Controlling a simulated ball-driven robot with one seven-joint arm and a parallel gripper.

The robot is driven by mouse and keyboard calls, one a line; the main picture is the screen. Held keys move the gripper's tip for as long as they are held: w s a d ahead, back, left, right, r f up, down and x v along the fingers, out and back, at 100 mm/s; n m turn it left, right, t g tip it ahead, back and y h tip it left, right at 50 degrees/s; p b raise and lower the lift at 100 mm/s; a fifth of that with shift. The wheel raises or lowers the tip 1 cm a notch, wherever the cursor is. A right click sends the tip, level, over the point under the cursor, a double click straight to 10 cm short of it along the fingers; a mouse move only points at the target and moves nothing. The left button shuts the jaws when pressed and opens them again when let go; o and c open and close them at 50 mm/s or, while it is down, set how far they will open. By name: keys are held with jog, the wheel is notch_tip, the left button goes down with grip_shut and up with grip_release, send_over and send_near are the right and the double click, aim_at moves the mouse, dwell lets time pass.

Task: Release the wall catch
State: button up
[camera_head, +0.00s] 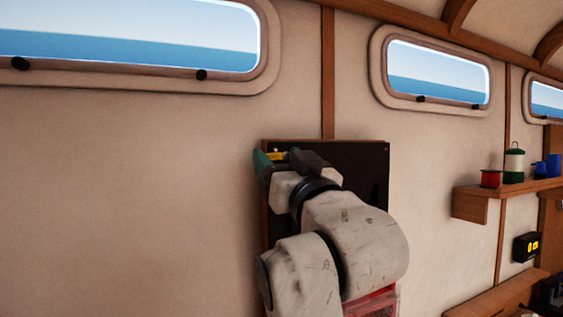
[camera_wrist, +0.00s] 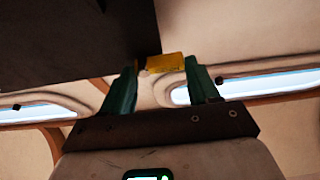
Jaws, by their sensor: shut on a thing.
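A small yellow piece, which looks like the wall catch (camera_head: 277,155), shows at the upper left edge of a dark wall panel (camera_head: 365,175). It also shows in the wrist view (camera_wrist: 167,62), beside the corner of the dark panel (camera_wrist: 75,40). My gripper (camera_head: 272,161) has green fingers and is at the panel's upper left edge. In the wrist view my gripper (camera_wrist: 160,68) has the yellow piece between its fingertips and is shut on it. My arm hides much of the panel, and how the catch is fixed cannot be seen.
Windows line the wall above, the nearest (camera_head: 130,40) at the upper left. A wooden shelf (camera_head: 470,203) on the right bears a red tin (camera_head: 490,179), a green-and-white lantern (camera_head: 514,163) and blue mugs. A red thing (camera_head: 375,303) is partly hidden below my arm. The wall left of the panel is bare.

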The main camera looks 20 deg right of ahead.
jog(key=shift+m, duration=0.5)
jog(key=o, duration=1.1)
jog(key=shift+c, duration=0.2)
jog(key=b+v, duration=0.2)
jog(key=v, duration=0.8)
jog(key=shift+s+f+b, duration=0.2)
jog(key=shift+s+b, duration=0.15)
jog(key=shift+b, duration=0.05)
jog(key=shift+a, duration=0.15)
